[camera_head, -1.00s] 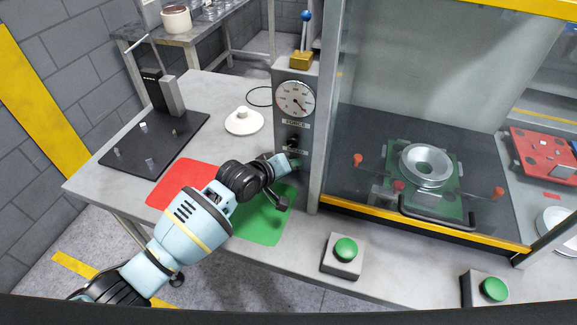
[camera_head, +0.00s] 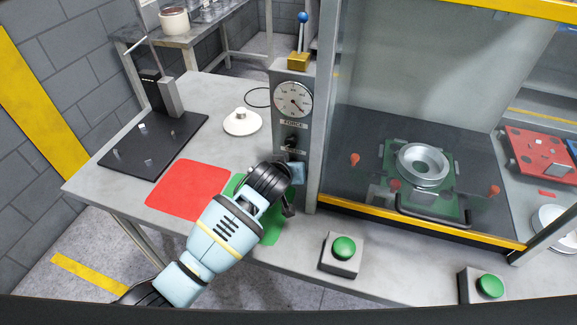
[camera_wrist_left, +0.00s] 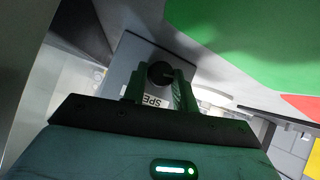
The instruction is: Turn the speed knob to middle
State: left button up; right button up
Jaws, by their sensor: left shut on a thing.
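The speed knob (camera_wrist_left: 160,73) is a dark round knob on the grey control panel, next to a label reading "SPE" in the left wrist view. My left gripper (camera_wrist_left: 159,88) has its two green fingers on either side of the knob and is shut on it. In the head view my left gripper (camera_head: 297,172) is at the lower part of the grey panel column (camera_head: 309,128), and its hand hides the speed knob there. The knob's pointer direction cannot be made out. My right gripper is not in view.
Above are another black knob (camera_head: 291,142) and a round force dial (camera_head: 292,99). A glass-fronted press with a yellow sill (camera_head: 420,225) stands to the right. Green button boxes (camera_head: 341,259) sit along the front edge. A red mat (camera_head: 187,190) lies left of my arm.

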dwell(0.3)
pick_arm(q)
jog(key=o, duration=1)
jog(key=shift+s, duration=0.1)
jog(key=shift+v, duration=3.8)
jog(key=shift+c, duration=0.3)
